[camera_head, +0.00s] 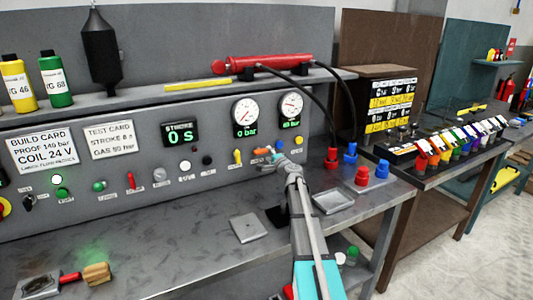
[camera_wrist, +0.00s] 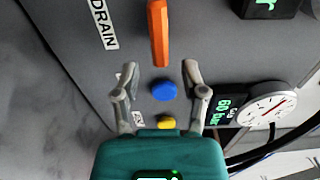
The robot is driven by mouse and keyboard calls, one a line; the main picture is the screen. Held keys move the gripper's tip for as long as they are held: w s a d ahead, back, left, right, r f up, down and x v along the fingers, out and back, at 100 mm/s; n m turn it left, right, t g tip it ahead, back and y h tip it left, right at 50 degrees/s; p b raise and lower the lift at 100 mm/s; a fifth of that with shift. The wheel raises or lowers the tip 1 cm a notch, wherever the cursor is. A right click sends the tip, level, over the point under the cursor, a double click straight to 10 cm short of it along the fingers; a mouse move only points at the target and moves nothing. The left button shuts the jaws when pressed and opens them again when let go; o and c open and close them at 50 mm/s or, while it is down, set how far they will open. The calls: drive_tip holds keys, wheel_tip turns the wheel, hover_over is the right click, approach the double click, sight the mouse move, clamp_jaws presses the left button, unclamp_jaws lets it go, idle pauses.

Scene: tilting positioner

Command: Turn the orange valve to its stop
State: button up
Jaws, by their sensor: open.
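The orange valve (camera_wrist: 158,32) shows in the wrist view as a long bar-like handle, just beyond my fingertips and roughly in line with the gap between them. In the head view the orange valve (camera_head: 262,151) is a small orange piece on the grey panel, partly hidden by my gripper. My gripper (camera_wrist: 159,68) is open, with a finger on either side and nothing held. In the head view my gripper (camera_head: 277,157) is close to the panel. Whether a finger touches the valve cannot be told.
A blue button (camera_wrist: 164,91) and a yellow button (camera_wrist: 166,122) show between my fingers. A gauge (camera_wrist: 266,105) is right of them. A yellow handle (camera_head: 238,156) sits left of the valve. Red and blue caps (camera_head: 362,176) stand right on the bench (camera_head: 180,245).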

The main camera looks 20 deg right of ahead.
drive_tip(key=s, duration=0.8)
drive_tip(key=shift+s+d, duration=0.15)
drive_tip(key=shift+s, duration=0.1)
drive_tip(key=shift+s, duration=0.15)
